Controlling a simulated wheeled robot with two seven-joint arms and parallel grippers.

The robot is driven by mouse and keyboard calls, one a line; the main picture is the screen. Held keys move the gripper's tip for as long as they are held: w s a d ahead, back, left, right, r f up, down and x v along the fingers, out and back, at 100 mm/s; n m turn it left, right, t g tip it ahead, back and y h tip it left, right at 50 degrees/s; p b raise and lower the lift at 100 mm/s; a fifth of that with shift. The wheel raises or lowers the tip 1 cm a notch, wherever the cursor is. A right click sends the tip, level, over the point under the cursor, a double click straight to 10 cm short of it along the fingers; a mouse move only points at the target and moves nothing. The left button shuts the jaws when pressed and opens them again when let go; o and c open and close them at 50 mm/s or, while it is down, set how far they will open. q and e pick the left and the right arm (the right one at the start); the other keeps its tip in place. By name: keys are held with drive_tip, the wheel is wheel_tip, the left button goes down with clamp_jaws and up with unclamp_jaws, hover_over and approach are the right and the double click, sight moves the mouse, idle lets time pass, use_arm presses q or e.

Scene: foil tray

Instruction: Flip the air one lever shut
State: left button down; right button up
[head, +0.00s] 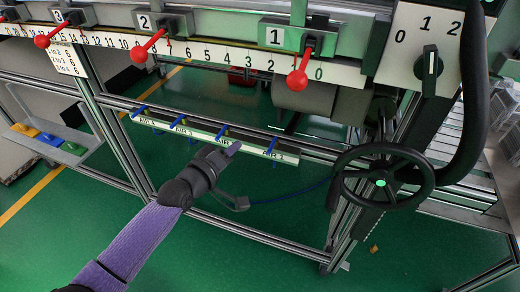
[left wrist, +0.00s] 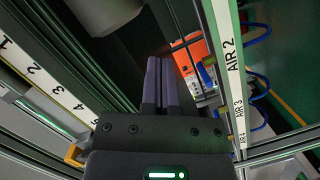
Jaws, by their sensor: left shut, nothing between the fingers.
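The air one lever (head: 271,146) is a small blue lever at the right end of a white strip (head: 262,151), above the AIR 1 label in the head view. My left gripper (head: 234,149) is shut and empty, left of this lever, and covers part of the AIR 2 label. Its closed fingers (left wrist: 161,85) also show in the left wrist view, pointing up the picture. There the AIR 2 label (left wrist: 232,52) is to their right, and the AIR 1 lever does not show. My right gripper is not in view.
Other blue levers (head: 181,124) stand along the strip to the left. Red-knobbed levers (head: 297,80) hang from the numbered scale above. A black handwheel (head: 381,178) is to the right. An orange box (left wrist: 190,58) shows beyond the fingers in the left wrist view.

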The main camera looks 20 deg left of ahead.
sight(272, 146)
use_arm(q)
drive_tip(key=w+d+f, duration=0.1)
drive_tip(key=w+d+f+b, duration=0.1)
drive_tip(key=w+d, duration=0.1)
drive_tip(key=w+d+f+b, duration=0.1)
drive_tip(key=w, duration=0.1)
drive_tip(key=shift+w+d, duration=0.15)
drive_tip(key=shift+d, duration=0.2)
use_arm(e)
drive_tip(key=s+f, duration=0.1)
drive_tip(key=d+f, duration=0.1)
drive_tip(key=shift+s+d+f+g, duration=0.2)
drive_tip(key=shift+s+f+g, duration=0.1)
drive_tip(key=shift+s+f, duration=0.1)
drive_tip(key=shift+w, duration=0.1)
